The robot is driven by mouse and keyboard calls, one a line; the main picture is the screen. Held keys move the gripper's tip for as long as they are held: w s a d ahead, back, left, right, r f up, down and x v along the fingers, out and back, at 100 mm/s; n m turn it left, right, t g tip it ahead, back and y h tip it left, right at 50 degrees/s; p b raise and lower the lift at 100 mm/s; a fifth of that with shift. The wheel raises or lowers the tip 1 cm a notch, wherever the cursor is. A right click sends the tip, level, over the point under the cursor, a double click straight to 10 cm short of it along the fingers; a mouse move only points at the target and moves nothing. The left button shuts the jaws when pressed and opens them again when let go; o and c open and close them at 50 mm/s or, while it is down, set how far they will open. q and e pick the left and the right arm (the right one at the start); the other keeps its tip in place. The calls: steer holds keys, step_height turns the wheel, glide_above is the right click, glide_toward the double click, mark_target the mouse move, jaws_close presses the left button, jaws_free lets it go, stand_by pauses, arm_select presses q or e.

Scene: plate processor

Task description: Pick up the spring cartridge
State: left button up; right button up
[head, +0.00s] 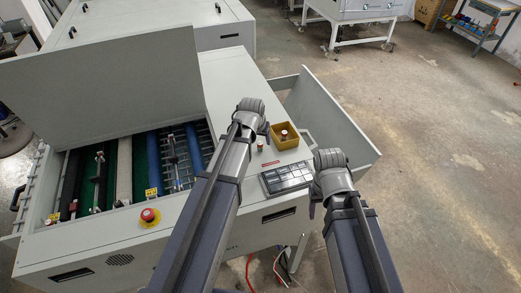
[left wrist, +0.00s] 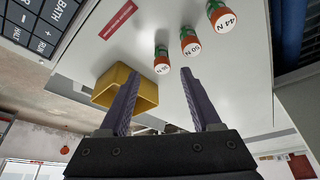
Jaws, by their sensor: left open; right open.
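Three spring cartridges with orange bodies and green ends stand in a row on the pale machine top in the left wrist view. One is marked 44 N (left wrist: 221,18); the middle cartridge (left wrist: 190,42) and the far cartridge (left wrist: 162,62) have labels too small to read surely. My left gripper (left wrist: 160,76) is open and empty, its fingers reaching toward the far cartridge. In the head view my left gripper (head: 252,114) is over the machine top and hides part of it. My right gripper (head: 328,168) is open, right of the control panel.
A yellow box (head: 285,136) sits on the machine top, close to the left fingers; it also shows in the left wrist view (left wrist: 140,92). A black control panel (head: 287,178) and a red emergency button (head: 149,215) are nearby. The raised lid (head: 105,85) stands at the left.

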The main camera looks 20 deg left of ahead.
mark_target(260, 144)
arm_select(q)
steer(key=shift+b+x, duration=2.55)
steer(key=shift+x, duration=0.15)
steer(key=shift+s+a, duration=0.15)
steer(key=shift+s, duration=0.05)
steer(key=shift+r, duration=0.1)
steer(key=shift+c, duration=0.3)
jaws_close()
